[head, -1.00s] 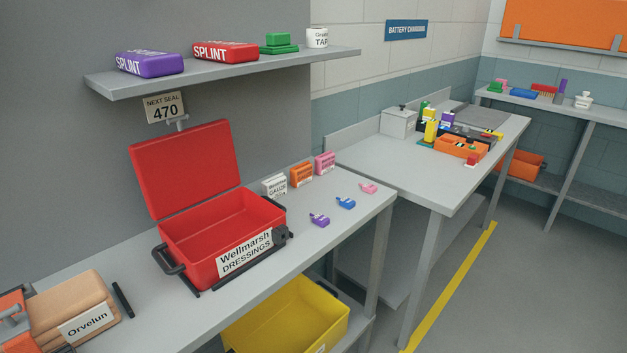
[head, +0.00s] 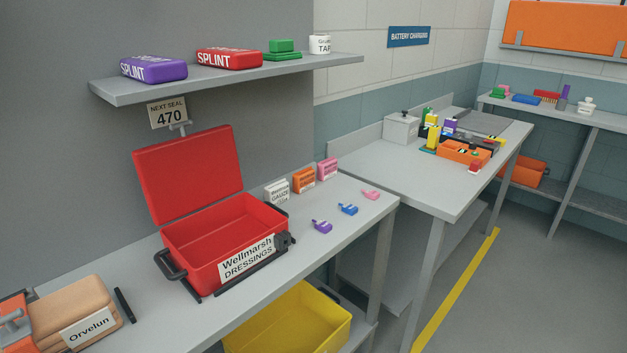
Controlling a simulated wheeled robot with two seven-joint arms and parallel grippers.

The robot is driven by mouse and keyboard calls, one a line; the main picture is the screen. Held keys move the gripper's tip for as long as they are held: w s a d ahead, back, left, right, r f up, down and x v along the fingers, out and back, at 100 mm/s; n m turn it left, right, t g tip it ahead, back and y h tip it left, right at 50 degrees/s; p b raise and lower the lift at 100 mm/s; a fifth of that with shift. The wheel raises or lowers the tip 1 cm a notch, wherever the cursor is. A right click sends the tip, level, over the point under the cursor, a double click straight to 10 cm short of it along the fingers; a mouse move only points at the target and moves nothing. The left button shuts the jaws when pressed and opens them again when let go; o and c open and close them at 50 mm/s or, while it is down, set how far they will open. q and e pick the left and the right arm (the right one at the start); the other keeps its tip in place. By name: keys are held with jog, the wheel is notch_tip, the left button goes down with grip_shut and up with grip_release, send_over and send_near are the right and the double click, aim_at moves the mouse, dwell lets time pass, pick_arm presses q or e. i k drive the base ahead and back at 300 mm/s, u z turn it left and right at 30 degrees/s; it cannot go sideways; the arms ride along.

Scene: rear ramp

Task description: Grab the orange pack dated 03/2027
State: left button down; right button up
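An orange pack (head: 302,180) stands upright on the grey bench in the head view, between a white gauze pack (head: 277,193) and a pink pack (head: 327,169). Its printed label is too small to read, so I cannot tell its date. An open red case (head: 210,253) labelled "Wellmarsh DRESSINGS" stands to the left of the packs, and it looks empty inside. Neither of my grippers is in view.
Small purple (head: 322,226), blue (head: 348,208) and pink (head: 370,194) items lie on the bench in front of the packs. A shelf (head: 230,80) with splint packs hangs above. A yellow bin (head: 290,325) sits below. The bench front right is clear.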

aim_at(304, 179)
jog(key=z, duration=1.3)
jog(key=i, duration=1.1)
jog(key=u, duration=2.2)
